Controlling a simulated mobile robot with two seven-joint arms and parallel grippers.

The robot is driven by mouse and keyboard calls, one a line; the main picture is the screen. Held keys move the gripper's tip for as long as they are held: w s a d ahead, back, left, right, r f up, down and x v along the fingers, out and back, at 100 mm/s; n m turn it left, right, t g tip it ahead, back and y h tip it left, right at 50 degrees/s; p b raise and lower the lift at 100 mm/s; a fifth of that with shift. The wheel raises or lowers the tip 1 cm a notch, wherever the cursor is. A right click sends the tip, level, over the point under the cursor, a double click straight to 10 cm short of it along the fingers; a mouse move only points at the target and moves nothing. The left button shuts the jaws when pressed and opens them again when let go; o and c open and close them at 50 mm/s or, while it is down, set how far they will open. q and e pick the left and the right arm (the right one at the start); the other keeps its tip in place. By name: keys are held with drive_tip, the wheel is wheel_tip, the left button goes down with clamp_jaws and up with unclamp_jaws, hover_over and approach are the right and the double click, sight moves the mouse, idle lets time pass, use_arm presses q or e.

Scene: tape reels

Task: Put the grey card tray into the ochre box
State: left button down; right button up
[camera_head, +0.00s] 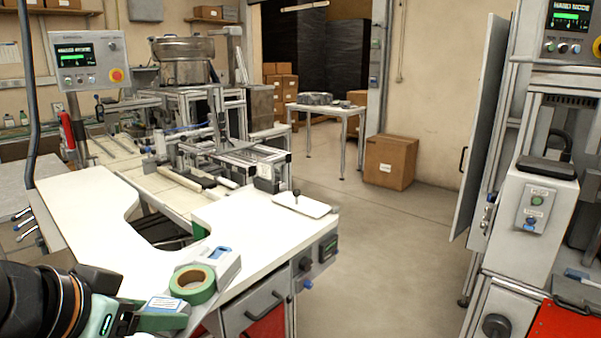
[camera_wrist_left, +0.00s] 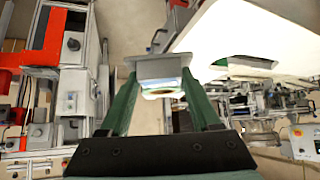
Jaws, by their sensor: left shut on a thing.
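My left gripper (camera_head: 178,312) comes in at the lower left, with green fingers, over the near part of the white worktop. In the left wrist view the fingers (camera_wrist_left: 160,78) are shut on a grey tray (camera_wrist_left: 160,66). A pale grey tray-like thing with a blue patch (camera_head: 224,262) shows beyond the gripper in the head view. A green tape reel with an ochre core (camera_head: 192,284) shows between them; whether it touches the tray is unclear. I cannot identify a clearly ochre box; a brown cardboard box (camera_head: 390,162) stands on the floor. My right gripper is out of view.
The white worktop (camera_head: 250,225) has a curved cutout and is mostly clear. A flat white plate (camera_head: 302,204) lies near its right corner. A conveyor machine (camera_head: 235,160) stands behind. Open floor (camera_head: 400,250) lies to the right, before a tall machine (camera_head: 535,200).

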use_arm(q)
drive_tip(key=shift+s, duration=0.2)
drive_tip(key=shift+f+p, duration=0.1)
drive_tip(key=shift+p, duration=0.2)
drive_tip(key=shift+p+x, duration=0.4)
drive_tip(key=shift+x, duration=0.4)
drive_tip(key=shift+w+f+n+p, duration=0.5)
drive_tip(key=shift+w+p, duration=0.05)
drive_tip(key=shift+p, duration=0.05)
wheel_tip(320, 180, down, 6)
drive_tip(key=a+n+y+p, duration=0.2)
drive_tip(key=p, duration=0.1)
drive_tip(key=shift+n+y+p, duration=0.3)
drive_tip(key=shift+y+p, duration=0.1)
drive_tip(key=shift+f, duration=0.15)
